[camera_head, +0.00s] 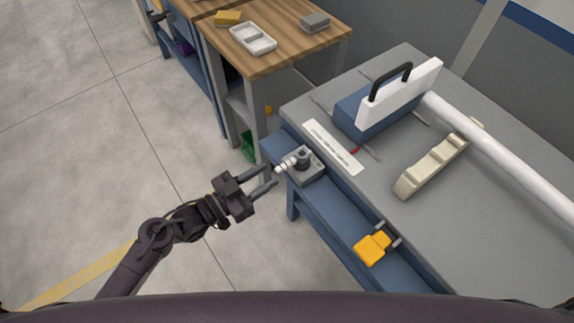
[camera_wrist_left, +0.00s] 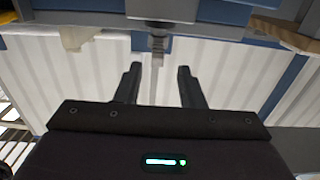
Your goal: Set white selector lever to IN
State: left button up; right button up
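The white selector lever (camera_head: 286,164) sticks out to the left from a grey selector box (camera_head: 306,172) with a dark round knob on the blue shelf at the bench's left edge. No IN marking is readable. My left gripper (camera_head: 271,177) is open and empty, its two fingers pointing at the lever's free end from the lower left, with the tips close to it. In the left wrist view the open fingers (camera_wrist_left: 160,72) stand apart, and the lever (camera_wrist_left: 158,42) shows just beyond them, roughly centred, below the box. Contact cannot be told. My right gripper is not in view.
A blue block with a white plate and black handle (camera_head: 401,94) stands on the grey bench, with a white pipe (camera_head: 500,158) and a cream cradle (camera_head: 437,166). A yellow part (camera_head: 371,249) sits on the blue shelf. A wooden table (camera_head: 283,49) stands behind. Floor left is clear.

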aim_at(288, 163)
pick_arm(q)
jog(key=x, duration=0.7)
jog(key=shift+d+r+p, duration=0.2)
jog(key=shift+d+p, duration=0.1)
jog(key=shift+p, duration=0.1)
grip_shut()
